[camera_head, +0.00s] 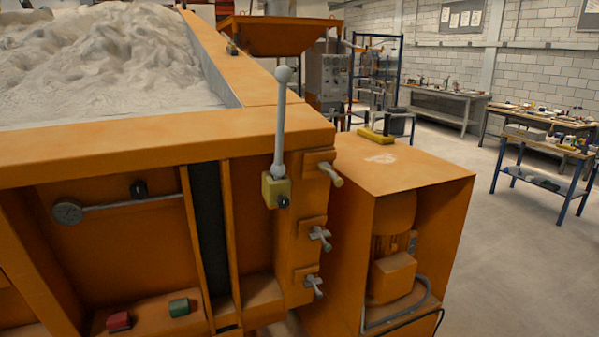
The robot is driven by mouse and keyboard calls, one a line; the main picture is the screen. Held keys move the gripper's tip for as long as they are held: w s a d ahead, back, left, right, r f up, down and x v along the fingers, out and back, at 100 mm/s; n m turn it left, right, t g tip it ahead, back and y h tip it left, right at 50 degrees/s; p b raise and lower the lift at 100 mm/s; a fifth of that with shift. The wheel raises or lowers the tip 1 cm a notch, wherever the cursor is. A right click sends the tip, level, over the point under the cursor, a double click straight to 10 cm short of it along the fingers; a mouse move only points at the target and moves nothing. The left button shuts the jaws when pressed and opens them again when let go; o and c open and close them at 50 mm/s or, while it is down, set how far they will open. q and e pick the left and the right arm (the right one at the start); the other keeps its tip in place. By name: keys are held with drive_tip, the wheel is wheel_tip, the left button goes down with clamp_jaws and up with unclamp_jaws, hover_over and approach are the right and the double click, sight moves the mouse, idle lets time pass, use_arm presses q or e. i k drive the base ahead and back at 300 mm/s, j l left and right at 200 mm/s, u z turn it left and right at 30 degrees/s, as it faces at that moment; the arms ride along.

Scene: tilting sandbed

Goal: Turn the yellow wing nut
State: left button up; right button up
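The yellow wing nut (332,174) is the topmost of three wing nuts in a column on the right edge of the orange sandbed's front. It sticks out to the right from a small orange plate. Two grey wing nuts, a middle one (320,237) and a lower one (314,285), sit below it on similar plates. Neither of my grippers is in view, and nothing covers the yellow wing nut.
A grey lever (280,125) with a ball top rises from a yellow block (270,190) just left of the yellow wing nut. An orange motor housing (410,172) stands close on the right. Red (119,321) and green (179,307) buttons sit lower left.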

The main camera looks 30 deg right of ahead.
sight(324, 167)
drive_tip(key=z, duration=1.15)
